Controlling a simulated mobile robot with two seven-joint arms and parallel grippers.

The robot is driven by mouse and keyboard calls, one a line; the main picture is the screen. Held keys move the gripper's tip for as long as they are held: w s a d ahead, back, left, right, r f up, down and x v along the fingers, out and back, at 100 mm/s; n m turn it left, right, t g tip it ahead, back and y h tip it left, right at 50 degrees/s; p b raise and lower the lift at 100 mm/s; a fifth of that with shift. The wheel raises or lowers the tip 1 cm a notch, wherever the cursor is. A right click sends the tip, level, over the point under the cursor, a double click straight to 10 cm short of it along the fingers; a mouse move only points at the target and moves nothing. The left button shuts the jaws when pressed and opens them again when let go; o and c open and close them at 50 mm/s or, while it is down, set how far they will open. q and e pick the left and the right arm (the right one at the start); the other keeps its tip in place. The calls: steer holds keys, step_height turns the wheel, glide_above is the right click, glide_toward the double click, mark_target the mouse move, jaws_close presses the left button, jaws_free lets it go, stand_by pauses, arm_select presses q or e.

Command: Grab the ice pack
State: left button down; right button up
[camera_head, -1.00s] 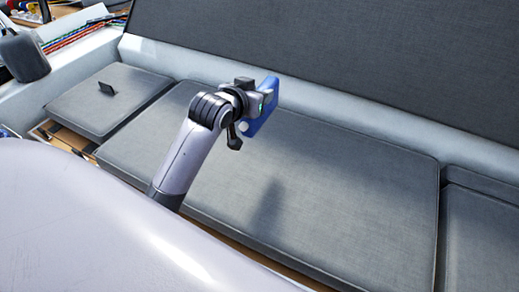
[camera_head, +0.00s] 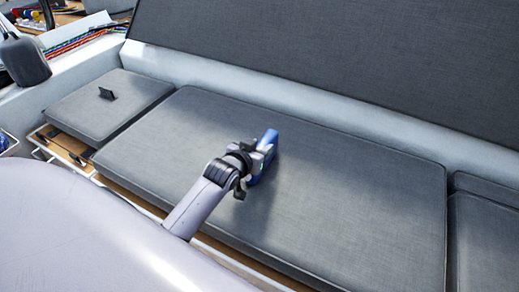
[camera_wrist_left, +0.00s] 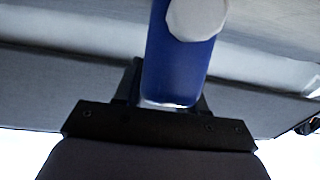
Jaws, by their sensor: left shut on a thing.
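The blue ice pack (camera_head: 265,153) is in my left gripper (camera_head: 259,150), above or close to the middle seat cushion in the head view. In the left wrist view the ice pack (camera_wrist_left: 178,68) stands up between the dark jaws, with a pale round cap or patch (camera_wrist_left: 196,17) on it. My left gripper is shut on the ice pack. Whether the pack touches the cushion cannot be told. My right gripper does not show.
A long grey cushion (camera_head: 340,200) covers the bench, with a smaller cushion (camera_head: 75,115) at left bearing a small black item (camera_head: 106,94). A grey backrest (camera_head: 350,50) rises behind. Coloured ropes (camera_head: 85,41) lie at upper left.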

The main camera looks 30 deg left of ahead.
arm_select(q)
steer(key=shift+r, duration=0.1)
steer(key=c, duration=0.6)
jaws_free()
steer(key=shift+f, duration=0.2)
steer(key=shift+c, duration=0.2)
steer(key=shift+r, duration=0.1)
steer(key=shift+s+r, duration=0.1)
steer(key=shift+s, duration=0.05)
steer(key=p+v, duration=0.2)
steer(key=v, duration=0.9)
steer(key=shift+s, duration=0.35)
